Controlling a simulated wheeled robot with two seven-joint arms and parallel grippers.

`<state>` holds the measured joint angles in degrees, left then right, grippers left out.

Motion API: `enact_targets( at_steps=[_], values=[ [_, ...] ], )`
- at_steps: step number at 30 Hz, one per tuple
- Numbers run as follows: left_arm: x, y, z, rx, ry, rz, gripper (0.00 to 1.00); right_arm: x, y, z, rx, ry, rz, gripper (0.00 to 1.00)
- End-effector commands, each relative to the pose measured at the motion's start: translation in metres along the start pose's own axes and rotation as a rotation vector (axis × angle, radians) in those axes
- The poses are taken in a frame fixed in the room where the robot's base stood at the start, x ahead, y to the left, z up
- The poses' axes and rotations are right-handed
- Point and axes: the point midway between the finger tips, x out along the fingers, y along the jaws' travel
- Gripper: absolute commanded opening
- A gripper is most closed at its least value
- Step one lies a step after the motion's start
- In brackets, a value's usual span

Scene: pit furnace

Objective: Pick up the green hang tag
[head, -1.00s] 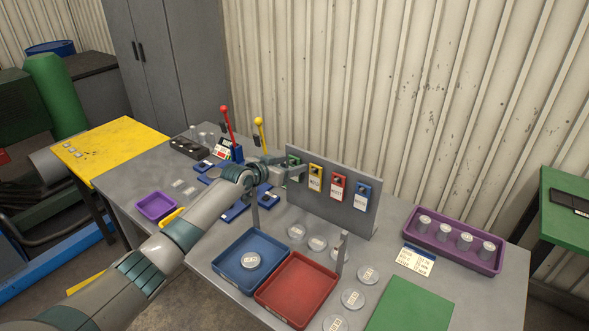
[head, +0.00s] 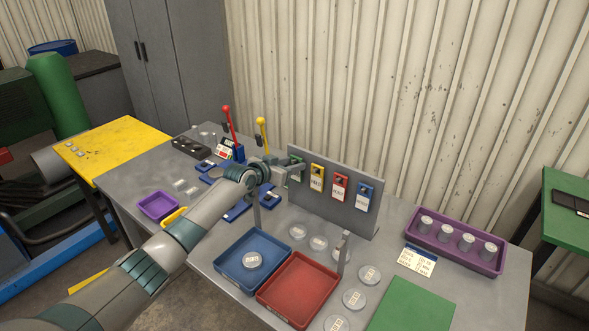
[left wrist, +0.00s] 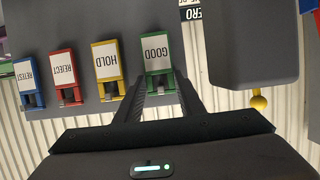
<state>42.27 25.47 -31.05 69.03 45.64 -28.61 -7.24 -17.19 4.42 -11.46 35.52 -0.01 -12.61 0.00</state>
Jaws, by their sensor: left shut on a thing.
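The green hang tag (left wrist: 156,53) carries a white label reading GOOD. In the left wrist view it is at the far end of my left gripper's fingers (left wrist: 163,92), which are shut on it. In the head view the green tag (head: 296,171) is at the left end of the grey upright board (head: 333,203), partly hidden by my left gripper (head: 290,172). It is still at the board, and I cannot tell whether it hangs on its hook. My right gripper is not in view.
Yellow HOLD (head: 316,177), red REJECT (head: 340,186) and blue RETEST (head: 363,196) tags hang beside it. A red-knobbed lever (head: 229,121) and yellow-knobbed lever (head: 262,134) stand left. Blue (head: 228,275) and red (head: 297,291) trays lie in front.

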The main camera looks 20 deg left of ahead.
Motion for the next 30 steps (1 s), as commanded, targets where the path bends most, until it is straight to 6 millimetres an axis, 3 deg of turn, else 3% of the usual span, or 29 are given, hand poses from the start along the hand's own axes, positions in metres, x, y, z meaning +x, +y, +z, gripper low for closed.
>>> enact_targets(
  at_steps=[11, 22, 30],
  values=[
    [-0.004, 0.000, -0.010, 0.001, 0.003, 0.000, 0.14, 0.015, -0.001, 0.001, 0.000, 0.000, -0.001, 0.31],
    [-0.044, 0.000, 0.005, 0.002, 0.001, 0.000, 0.14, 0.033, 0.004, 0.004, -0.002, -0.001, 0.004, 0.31],
    [-0.062, -0.001, -0.054, 0.003, 0.005, -0.001, 0.14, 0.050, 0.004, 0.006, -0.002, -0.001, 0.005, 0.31]
  ],
)
